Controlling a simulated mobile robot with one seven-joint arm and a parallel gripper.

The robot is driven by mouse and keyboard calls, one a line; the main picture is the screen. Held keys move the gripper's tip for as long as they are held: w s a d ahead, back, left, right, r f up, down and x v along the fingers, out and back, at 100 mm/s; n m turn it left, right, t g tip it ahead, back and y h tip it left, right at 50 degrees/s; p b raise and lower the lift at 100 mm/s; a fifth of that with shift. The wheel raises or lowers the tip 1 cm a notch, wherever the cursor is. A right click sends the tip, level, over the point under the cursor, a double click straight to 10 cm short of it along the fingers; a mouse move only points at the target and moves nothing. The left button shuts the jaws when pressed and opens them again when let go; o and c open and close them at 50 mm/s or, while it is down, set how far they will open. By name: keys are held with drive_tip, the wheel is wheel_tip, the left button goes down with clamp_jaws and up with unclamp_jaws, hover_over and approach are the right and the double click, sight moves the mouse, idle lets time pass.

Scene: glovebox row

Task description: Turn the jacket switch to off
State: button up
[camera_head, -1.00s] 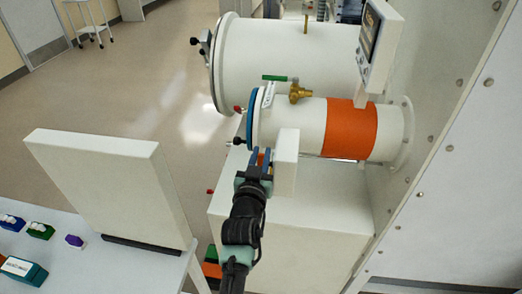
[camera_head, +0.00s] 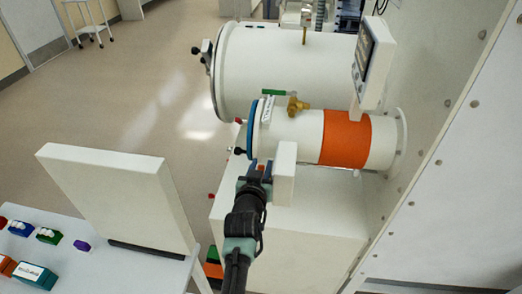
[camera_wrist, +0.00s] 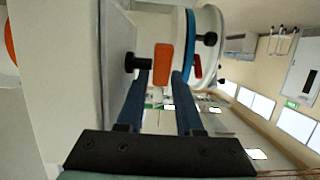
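The white switch box (camera_head: 285,174) stands in front of the small cylinder with the orange jacket (camera_head: 346,138). In the wrist view its pale face (camera_wrist: 116,70) is at the left, with a black stub (camera_wrist: 137,62) sticking out. An orange bar (camera_wrist: 163,65), apparently the jacket switch's handle, shows just right of the stub. My gripper (camera_head: 260,167) is open at the box's left side. In the wrist view its blue fingers (camera_wrist: 163,80) stand apart, with the orange bar in line with the gap. I cannot tell whether they touch it.
A larger white cylinder (camera_head: 285,70) lies behind the small one, with a display (camera_head: 372,55) at its right. A brass valve (camera_head: 297,106) tops the small cylinder. A white upright panel (camera_head: 120,195) stands on the left table. Floor is free beyond it.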

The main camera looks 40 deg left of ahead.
drive_tip(key=b+v, duration=0.3)
drive_tip(key=v, duration=1)
idle(0.9)
